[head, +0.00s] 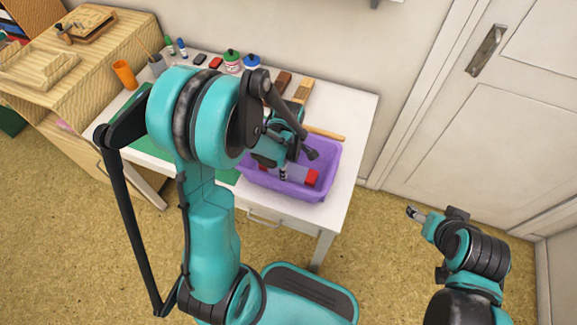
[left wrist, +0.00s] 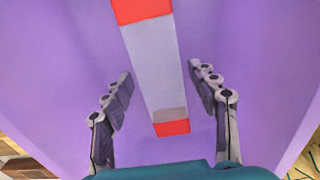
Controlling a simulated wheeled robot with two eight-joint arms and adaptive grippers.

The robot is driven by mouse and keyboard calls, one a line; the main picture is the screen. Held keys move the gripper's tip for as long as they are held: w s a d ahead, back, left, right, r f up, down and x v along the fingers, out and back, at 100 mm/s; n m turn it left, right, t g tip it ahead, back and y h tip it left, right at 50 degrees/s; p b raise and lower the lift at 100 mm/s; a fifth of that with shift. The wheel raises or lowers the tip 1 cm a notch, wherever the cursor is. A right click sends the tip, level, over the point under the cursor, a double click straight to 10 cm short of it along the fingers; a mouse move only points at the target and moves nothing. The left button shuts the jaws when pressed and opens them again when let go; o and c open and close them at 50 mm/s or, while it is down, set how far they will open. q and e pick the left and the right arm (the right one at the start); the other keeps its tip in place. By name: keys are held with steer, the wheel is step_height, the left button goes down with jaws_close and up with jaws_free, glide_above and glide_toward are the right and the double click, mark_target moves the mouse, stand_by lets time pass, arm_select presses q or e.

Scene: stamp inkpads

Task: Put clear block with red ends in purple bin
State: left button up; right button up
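The clear block with red ends (head: 312,178) is inside the purple bin (head: 318,192), partly hidden behind my left gripper. In the left wrist view the block (left wrist: 152,62) lies lengthwise over the purple floor of the bin (left wrist: 60,75). My left gripper (head: 296,163) is over the bin. In the left wrist view its fingers (left wrist: 159,74) are spread, one on each side of the block with gaps between. My right gripper (head: 416,214) is away from the table at the right, over the floor; its finger opening is too small to judge.
The bin stands on the white table's (head: 352,112) right part. Along the back are a green-capped jar (head: 232,62), a blue-capped jar (head: 252,63), a red inkpad (head: 215,63) and wooden blocks (head: 303,90). An orange cup (head: 124,74) stands at the left. The table's right side is clear.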

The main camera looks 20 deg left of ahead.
arm_select(q)
step_height(320, 180, up, 11)
steer(key=p, duration=0.5)
step_height(320, 180, up, 8)
steer(key=m+t, duration=0.3)
steer(key=m, duration=0.4)
glide_above(289, 168)
steer(key=s+d, duration=0.2)
steer(key=s, duration=0.2)
steer(key=s+d+r+m+t, duration=0.1)
steer(key=s+r+m+t, duration=0.3)
steer(key=m, duration=0.7)
steer(key=shift+s+d+r+m, duration=0.2)
steer(key=shift+s+m, duration=0.1)
steer(key=shift+s, duration=0.15)
